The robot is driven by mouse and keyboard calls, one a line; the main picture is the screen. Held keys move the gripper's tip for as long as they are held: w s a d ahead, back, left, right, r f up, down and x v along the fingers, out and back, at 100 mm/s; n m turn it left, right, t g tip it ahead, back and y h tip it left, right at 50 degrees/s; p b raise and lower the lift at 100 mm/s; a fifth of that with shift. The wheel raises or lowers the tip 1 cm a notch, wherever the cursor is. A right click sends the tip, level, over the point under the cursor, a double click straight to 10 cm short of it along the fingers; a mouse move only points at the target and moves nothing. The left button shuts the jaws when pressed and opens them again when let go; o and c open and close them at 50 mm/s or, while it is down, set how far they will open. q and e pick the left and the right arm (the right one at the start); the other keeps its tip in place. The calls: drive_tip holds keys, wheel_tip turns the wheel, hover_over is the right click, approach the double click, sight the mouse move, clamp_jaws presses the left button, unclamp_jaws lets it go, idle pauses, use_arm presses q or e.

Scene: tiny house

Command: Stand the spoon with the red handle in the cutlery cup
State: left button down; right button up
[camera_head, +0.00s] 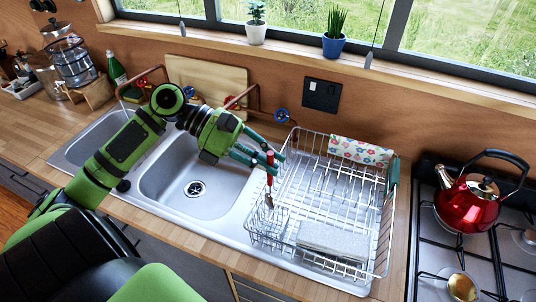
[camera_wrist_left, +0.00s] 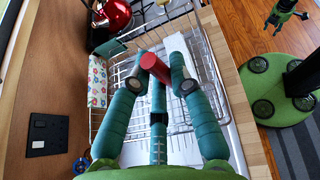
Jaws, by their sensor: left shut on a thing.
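The spoon with the red handle (camera_head: 270,169) hangs upright, bowl down, in the head view. My left gripper (camera_head: 273,161) is shut on its red handle. In the left wrist view the red handle end (camera_wrist_left: 155,67) sits between the fingers (camera_wrist_left: 160,76). The cutlery cup (camera_head: 266,229) looks like the small wire basket at the front left corner of the dish rack. The spoon's bowl is at the cup's far rim in the picture; I cannot tell whether it is inside. A green and dark part at the wrist view's top right may be my right gripper (camera_wrist_left: 286,15).
The wire dish rack (camera_head: 345,205) holds a grey-white block (camera_head: 332,238) and a flowered cloth (camera_head: 360,150). The double sink (camera_head: 180,175) is left of it. A red kettle (camera_head: 468,203) stands on the stove at right. Pipes and blue valves are along the wall.

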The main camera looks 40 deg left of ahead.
sight(269, 182)
use_arm(q)
wheel_tip(269, 182, down, 2)
drive_tip(key=shift+d+f+b, duration=0.1)
drive_tip(key=shift+d+b, duration=0.05)
drive_tip(key=shift+b, duration=1)
drive_tip(key=shift+f+b, duration=0.25)
drive_tip(key=shift+b, duration=0.1)
drive_tip(key=shift+f, duration=3.6)
use_arm(e)
drive_tip(key=shift+d+f, duration=0.25)
drive_tip(key=shift+f, duration=0.8)
drive_tip(key=shift+d+f, duration=0.2)
drive_tip(key=shift+f, duration=0.85)
use_arm(q)
drive_tip(key=c, duration=1.1)
unclamp_jaws()
drive_tip(key=shift+o, duration=0.2)
use_arm(e)
drive_tip(key=shift+d, duration=0.25)
